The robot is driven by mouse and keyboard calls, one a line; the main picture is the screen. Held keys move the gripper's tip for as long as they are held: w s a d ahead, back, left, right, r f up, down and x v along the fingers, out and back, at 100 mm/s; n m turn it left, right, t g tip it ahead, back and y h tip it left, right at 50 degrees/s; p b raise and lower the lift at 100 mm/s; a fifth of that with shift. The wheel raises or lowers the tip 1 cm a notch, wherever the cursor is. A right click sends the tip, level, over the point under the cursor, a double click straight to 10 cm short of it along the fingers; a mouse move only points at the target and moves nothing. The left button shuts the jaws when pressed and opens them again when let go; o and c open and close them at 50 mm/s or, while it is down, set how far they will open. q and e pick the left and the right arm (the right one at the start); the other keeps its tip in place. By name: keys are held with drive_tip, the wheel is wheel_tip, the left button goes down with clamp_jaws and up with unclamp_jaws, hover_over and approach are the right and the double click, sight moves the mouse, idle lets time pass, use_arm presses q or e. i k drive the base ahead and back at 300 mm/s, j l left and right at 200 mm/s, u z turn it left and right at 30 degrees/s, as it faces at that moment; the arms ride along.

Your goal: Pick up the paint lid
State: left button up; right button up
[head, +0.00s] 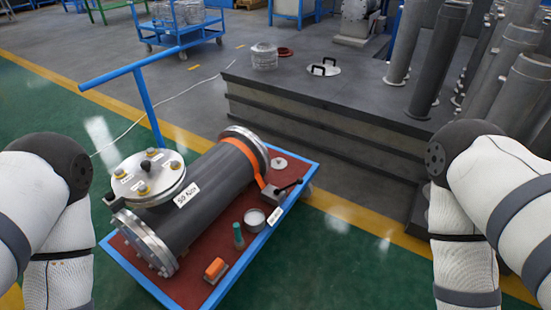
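A small pale round disc with a raised centre (279,163), which looks like the paint lid, lies flat at the far right corner of the red-topped blue cart (190,295). Nothing touches it. An open round metal can (255,219) stands nearer on the same cart, with a white label beside it. The dark flanged shell (195,200) lies along the cart, left of the disc and can. Both my arms show at the left and right edges, but neither gripper is in view.
The cart also holds a green-topped bottle (238,236), an orange-and-grey block (214,270) and a dark tool with a lever (281,191). The cart's blue handle (148,105) rises at the back left. A dark stepped platform (330,110) with several upright cylinders stands behind right.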

sight(278, 164)
drive_tip(key=i+l+u, duration=0.25)
drive_tip(key=i+l, duration=0.15)
drive_tip(key=l, duration=0.25)
drive_tip(key=i+l+u, duration=0.15)
drive_tip(key=l, duration=0.2)
drive_tip(key=i+l+u, duration=0.1)
drive_tip(key=i+l, duration=0.15)
drive_tip(key=i+l+u, duration=0.35)
drive_tip(key=i, duration=0.25)
drive_tip(key=i+l+u, duration=0.3)
drive_tip(key=i+l, duration=0.2)
drive_tip(key=l, duration=0.25)
